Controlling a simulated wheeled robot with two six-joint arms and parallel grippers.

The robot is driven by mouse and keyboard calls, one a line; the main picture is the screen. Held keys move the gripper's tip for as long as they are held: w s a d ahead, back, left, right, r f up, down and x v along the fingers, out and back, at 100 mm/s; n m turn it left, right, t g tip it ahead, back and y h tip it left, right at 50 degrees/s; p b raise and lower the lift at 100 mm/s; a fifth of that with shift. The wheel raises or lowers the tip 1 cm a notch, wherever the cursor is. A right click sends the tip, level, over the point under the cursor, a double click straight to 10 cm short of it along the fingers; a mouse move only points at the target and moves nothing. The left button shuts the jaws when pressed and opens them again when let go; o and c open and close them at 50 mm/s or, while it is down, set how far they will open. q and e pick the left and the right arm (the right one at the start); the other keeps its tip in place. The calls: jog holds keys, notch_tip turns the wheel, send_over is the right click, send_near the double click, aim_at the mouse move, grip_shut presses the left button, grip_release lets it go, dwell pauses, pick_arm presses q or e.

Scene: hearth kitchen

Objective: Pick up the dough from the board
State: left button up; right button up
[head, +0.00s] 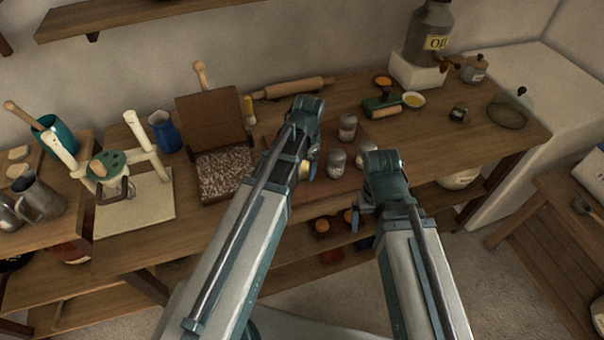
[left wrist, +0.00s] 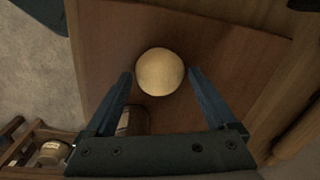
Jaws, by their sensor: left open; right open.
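The dough (left wrist: 160,72) is a pale round ball on the reddish-brown board (left wrist: 225,50). In the head view only a bit of the dough (head: 305,171) shows beside my left gripper (head: 309,168), which hides the rest. My left gripper is open above the board, and in the left wrist view its two fingers lie on either side of the ball's near part, apart from it. The board (head: 340,183) also shows in the head view, partly behind my arms. My right gripper (head: 364,215) is open and empty at the table's front edge.
Several grey shakers (head: 347,127) stand on or by the board, right of my left gripper. A rolling pin (head: 293,88) lies behind. A brown box with a raised lid (head: 224,172) stands left.

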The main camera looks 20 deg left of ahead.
pick_arm(q)
jog(key=shift+f, duration=0.55)
jog(key=shift+r, duration=0.1)
pick_arm(e)
jog(key=shift+f, duration=0.45)
pick_arm(q)
jog(key=shift+c, duration=0.2)
jog(key=c, duration=0.7)
jog(key=shift+r, duration=0.1)
pick_arm(e)
jog(key=shift+r, duration=0.1)
